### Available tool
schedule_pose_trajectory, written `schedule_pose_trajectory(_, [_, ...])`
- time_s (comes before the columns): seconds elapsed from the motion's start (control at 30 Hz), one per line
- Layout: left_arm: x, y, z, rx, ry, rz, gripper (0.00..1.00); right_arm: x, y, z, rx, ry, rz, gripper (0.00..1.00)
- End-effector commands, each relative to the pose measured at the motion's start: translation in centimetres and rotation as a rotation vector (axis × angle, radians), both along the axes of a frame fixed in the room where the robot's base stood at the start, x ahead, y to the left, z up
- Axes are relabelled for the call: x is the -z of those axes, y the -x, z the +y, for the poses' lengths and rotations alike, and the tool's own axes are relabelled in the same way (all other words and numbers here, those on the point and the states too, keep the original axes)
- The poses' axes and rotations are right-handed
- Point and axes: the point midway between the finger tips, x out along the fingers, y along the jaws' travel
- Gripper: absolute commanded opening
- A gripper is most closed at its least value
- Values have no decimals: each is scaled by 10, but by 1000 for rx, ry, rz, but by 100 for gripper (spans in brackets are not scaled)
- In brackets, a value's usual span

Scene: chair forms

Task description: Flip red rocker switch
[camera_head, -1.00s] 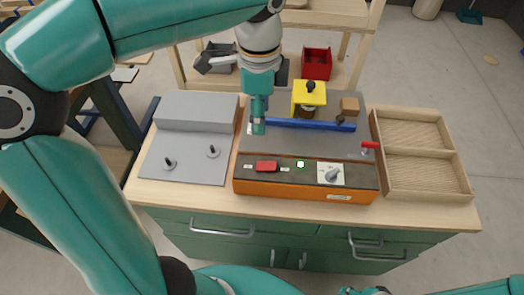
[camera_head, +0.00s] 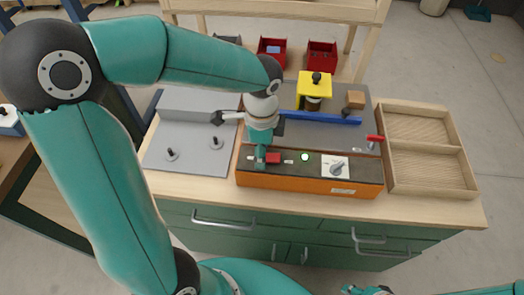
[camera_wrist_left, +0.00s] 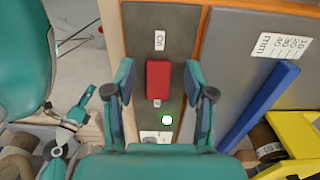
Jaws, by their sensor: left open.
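The red rocker switch (camera_head: 273,158) sits on the dark top panel of an orange control box (camera_head: 310,182). It also shows in the left wrist view (camera_wrist_left: 158,79), below a small label. My left gripper (camera_head: 261,160) is over the left part of the panel at the switch and partly hides it. In the left wrist view its open fingers (camera_wrist_left: 158,92) stand on either side of the switch, with gaps between; I cannot tell contact. A small lamp (camera_head: 305,157) right of the switch shows white with a green rim. Part of my right gripper (camera_head: 366,291) shows at the bottom edge.
A knob (camera_head: 338,168) and a red-handled lever (camera_head: 374,139) are to the right. Behind lie a blue bar (camera_head: 315,117) and a yellow block (camera_head: 313,88). A grey fixture (camera_head: 190,160) with two pegs stands left, an empty wooden tray (camera_head: 422,110) right.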

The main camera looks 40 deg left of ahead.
Motion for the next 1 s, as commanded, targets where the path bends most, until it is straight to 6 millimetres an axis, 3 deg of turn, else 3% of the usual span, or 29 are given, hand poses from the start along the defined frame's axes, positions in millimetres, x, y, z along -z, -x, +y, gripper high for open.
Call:
schedule_pose_trajectory(0.37, [7, 1, 0, -2, 1, 1, 54, 0, 0, 0, 0, 0, 0, 40])
schedule_pose_trajectory(0.7, [6, 1, 0, -1, 0, 0, 1, 0, 0, 0, 0, 0, 0, 40])
schedule_pose_trajectory(1.0, [2, -1, -5, 8, -94, 63, 0, -10, 0, 0, 0, 0, 0, 40])
